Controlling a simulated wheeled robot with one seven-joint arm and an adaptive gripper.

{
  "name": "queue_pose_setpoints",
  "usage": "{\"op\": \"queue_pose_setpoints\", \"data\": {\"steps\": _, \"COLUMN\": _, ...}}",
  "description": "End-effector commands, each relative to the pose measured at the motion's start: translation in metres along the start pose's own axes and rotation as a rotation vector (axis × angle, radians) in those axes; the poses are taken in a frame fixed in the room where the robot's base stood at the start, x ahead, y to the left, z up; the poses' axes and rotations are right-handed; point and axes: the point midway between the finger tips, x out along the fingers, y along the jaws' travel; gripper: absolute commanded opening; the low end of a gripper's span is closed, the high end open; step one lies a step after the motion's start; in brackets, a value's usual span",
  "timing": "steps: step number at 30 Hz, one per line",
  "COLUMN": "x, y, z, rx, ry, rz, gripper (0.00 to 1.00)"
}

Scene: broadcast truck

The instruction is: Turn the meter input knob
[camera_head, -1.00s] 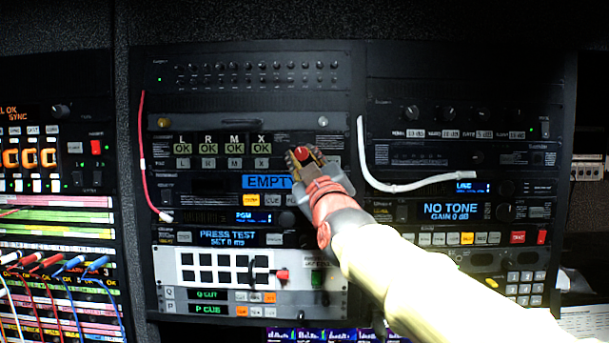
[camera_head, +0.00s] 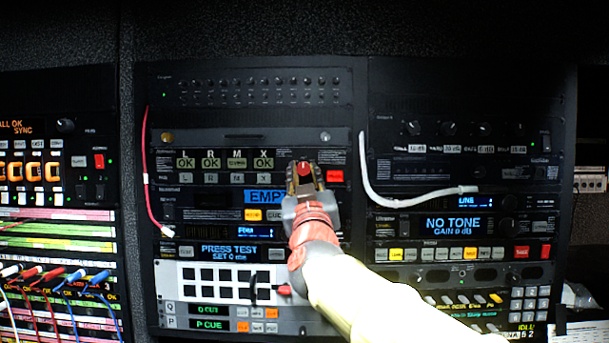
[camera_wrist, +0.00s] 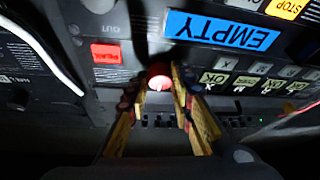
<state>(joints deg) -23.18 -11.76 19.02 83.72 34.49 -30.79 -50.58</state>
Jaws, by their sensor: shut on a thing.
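A red knob (camera_head: 304,167) sits on the meter panel, right of the row of OK indicators. My gripper (camera_head: 304,180) reaches it from the front, with its two fingers around it. In the wrist view the red knob (camera_wrist: 159,77) with a pale mark shows between the yellow-edged fingers of my gripper (camera_wrist: 162,92), which is shut on it. The fingers hide part of the knob's sides.
A lit red button (camera_head: 335,176) is close to the right of my gripper. A white cable (camera_head: 400,200) hangs on the right rack and a red cable (camera_head: 146,180) on the left. Other rack units with buttons and knobs surround the panel.

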Motion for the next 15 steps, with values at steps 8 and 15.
{"op": "queue_pose_setpoints", "data": {"steps": 8, "x": 0.0001, "y": -0.0004, "z": 0.0006, "rx": -0.001, "ry": -0.001, "rz": -0.001, "gripper": 0.26}}
{"op": "queue_pose_setpoints", "data": {"steps": 15, "x": 0.0001, "y": -0.0002, "z": 0.0002, "rx": -0.001, "ry": 0.0, "rz": -0.001, "gripper": 0.39}}
